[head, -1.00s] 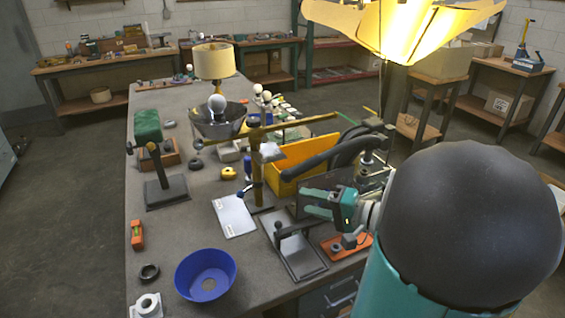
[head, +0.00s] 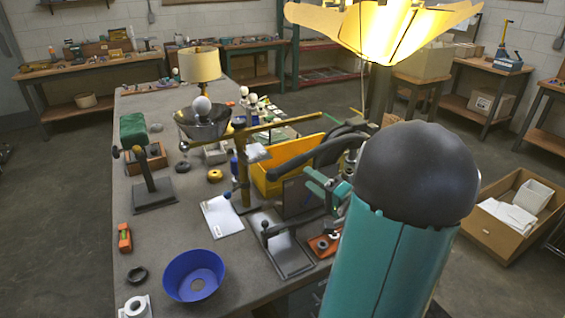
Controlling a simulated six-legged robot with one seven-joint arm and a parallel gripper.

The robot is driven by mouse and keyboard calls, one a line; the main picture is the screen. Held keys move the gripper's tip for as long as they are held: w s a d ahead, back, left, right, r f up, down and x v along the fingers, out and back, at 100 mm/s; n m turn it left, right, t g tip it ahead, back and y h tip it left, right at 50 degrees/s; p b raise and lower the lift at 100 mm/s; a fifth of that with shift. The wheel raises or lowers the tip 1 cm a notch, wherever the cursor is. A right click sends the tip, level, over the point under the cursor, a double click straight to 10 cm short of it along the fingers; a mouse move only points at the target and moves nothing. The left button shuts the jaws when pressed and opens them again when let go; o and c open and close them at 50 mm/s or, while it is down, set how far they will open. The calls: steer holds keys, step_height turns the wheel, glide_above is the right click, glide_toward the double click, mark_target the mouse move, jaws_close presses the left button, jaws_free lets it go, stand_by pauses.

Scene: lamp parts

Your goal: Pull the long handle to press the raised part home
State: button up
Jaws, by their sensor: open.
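A brass-coloured stand with a long, nearly level bar (head: 282,127) rises from the middle of the bench. I cannot tell clearly which part is the raised one. A dark plate with a short knobbed handle (head: 266,232) lies nearer. My teal gripper (head: 310,184) is open and empty, right of the post and below the bar, apart from both.
A yellow bin (head: 262,180) stands behind the post. A blue bowl (head: 193,276), an orange level (head: 125,238) and a white roll (head: 136,307) lie at the front left. A lit lamp shade (head: 390,35) hangs over my arm. The bench's left middle has free room.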

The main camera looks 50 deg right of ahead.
steer(key=w+r, duration=0.1)
steer(key=w, duration=0.9)
steer(key=shift+w+d+r, duration=0.15)
steer(key=shift+w, duration=0.1)
jaws_close()
